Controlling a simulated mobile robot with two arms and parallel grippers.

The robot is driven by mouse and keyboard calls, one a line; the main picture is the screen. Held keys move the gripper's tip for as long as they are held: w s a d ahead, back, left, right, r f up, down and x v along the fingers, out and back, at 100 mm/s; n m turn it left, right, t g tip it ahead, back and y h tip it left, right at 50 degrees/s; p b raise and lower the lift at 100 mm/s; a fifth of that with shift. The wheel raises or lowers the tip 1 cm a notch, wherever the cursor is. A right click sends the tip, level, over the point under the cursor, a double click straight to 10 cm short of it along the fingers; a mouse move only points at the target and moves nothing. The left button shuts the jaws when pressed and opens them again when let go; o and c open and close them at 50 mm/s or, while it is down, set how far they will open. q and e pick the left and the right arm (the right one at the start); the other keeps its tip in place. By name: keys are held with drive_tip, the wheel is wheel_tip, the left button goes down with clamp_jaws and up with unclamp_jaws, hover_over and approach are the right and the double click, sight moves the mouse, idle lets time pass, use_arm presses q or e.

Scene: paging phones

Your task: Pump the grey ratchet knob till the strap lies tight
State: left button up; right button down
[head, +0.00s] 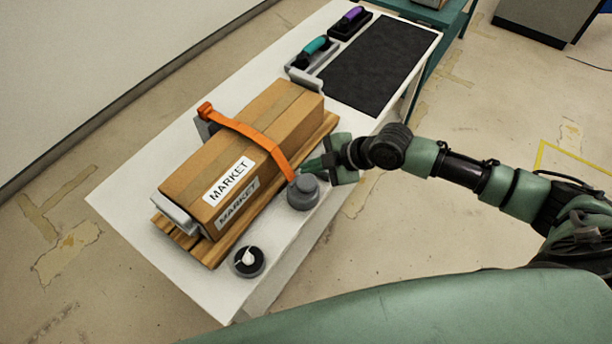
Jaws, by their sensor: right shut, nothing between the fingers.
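The grey ratchet knob (303,191) stands on the white table at the near right side of a brown box (235,150) labelled MARKET. An orange strap (252,132) runs over the box from its far side down to the knob. I cannot tell from here how tight the strap is; its far end stands up a little at the box edge. My right gripper (309,165) is shut and empty, its green fingertips just behind the knob and close to the strap. I cannot tell whether they touch the knob. My left gripper is not in view.
The box lies on a wooden slatted base (213,255) on the white table (130,205). A black round item with a white top (248,261) sits near the front. Teal-handled (314,47) and purple-handled (352,15) tools and a dark mat (374,65) lie at the back.

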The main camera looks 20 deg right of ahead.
drive_tip(key=shift+r+p, duration=0.9)
drive_tip(key=shift+r, duration=0.6)
idle(1.5)
